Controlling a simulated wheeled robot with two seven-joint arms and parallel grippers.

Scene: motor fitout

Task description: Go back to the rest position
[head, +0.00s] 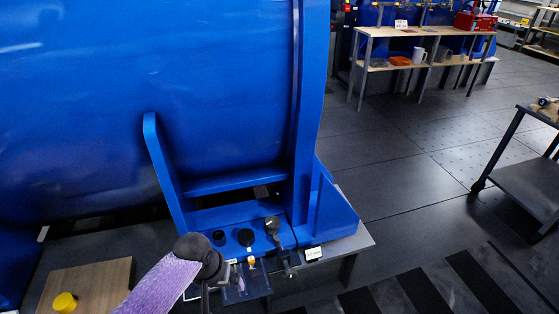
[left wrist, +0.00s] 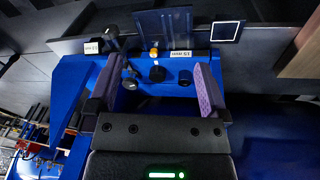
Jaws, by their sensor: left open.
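My left gripper (left wrist: 157,66) is open in the left wrist view, its two purple-padded fingers apart with nothing gripped between them. In the head view my purple left arm comes in from the lower left. Its dark wrist end (head: 200,257) is near the front of the blue motor base. On the blue base are a black socket (head: 219,238), a black knob (head: 246,237) and a grey-headed lever (head: 272,226). The left wrist view shows the knob (left wrist: 157,73), socket (left wrist: 184,78) and lever (left wrist: 131,78) beyond the fingers. My right gripper is not in view.
The large blue motor housing (head: 150,90) fills the upper left. A dark panel (head: 247,284) stands at the base's front, by an orange piece (head: 251,260). A yellow cap (head: 65,302) sits on a wooden board (head: 95,279). A cart (head: 530,180) stands right. The floor between is clear.

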